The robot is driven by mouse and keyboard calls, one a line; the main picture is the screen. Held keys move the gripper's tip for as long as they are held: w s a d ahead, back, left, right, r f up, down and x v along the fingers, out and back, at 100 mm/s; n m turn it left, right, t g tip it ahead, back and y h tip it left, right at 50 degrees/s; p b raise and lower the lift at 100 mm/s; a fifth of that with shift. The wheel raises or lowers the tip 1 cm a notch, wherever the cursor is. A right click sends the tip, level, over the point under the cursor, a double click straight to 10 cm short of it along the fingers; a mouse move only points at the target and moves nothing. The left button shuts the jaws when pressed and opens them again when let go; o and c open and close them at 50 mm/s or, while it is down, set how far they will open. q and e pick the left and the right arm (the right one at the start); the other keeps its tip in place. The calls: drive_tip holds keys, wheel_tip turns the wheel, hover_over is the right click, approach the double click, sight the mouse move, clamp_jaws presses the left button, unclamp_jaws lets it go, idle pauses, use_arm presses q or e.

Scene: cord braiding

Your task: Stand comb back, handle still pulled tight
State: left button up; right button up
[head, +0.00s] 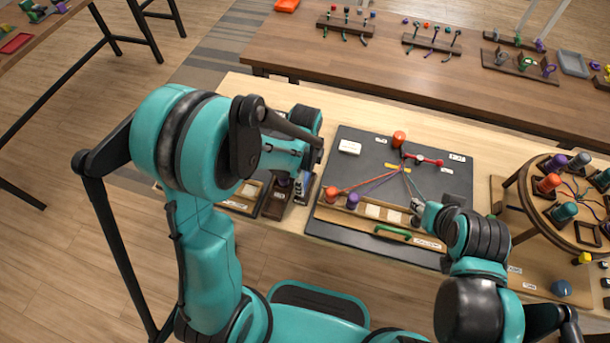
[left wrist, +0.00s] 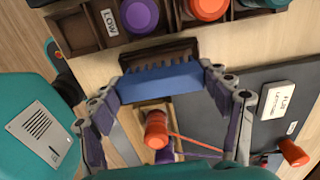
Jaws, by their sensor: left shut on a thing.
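The blue comb (left wrist: 160,86) lies across between the fingers of my left gripper (left wrist: 165,95), which is shut on it. Dark teeth show along its far edge, against the dark brown stand (left wrist: 158,52); I cannot tell whether it is seated there. A red handle (head: 424,160) lies at the top of the board, where the cords meet. My right gripper (head: 418,207) is at the board's right, by the green cord's lower end; its fingertips are too small to read.
An orange bobbin (head: 331,194) and a purple bobbin (head: 352,201) stand at the rack's left. Another orange bobbin (head: 399,138) stands at the board's top. A green handle (head: 392,233) is at the front. A round braiding stand (head: 530,195) is at the right.

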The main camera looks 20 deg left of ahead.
use_arm(q)
drive_tip(key=shift+f+b, duration=0.8)
drive_tip(key=shift+f, duration=0.15)
drive_tip(key=o, duration=1.2)
drive_tip(key=shift+r, duration=0.1)
wheel_tip(320, 180, up, 12)
drive_tip(key=s+a+r+n+t, duration=0.2)
drive_tip(key=s+n, duration=0.3)
drive_tip(key=n, duration=0.4)
drive_tip(key=s+a+r+n+t, duration=0.2)
drive_tip(key=s+n+t, duration=0.3)
drive_tip(key=n, duration=0.4)
drive_tip(key=shift+s+a+r, duration=0.15)
drive_tip(key=shift+a+r, duration=0.15)
drive_tip(key=shift+r, duration=0.15)
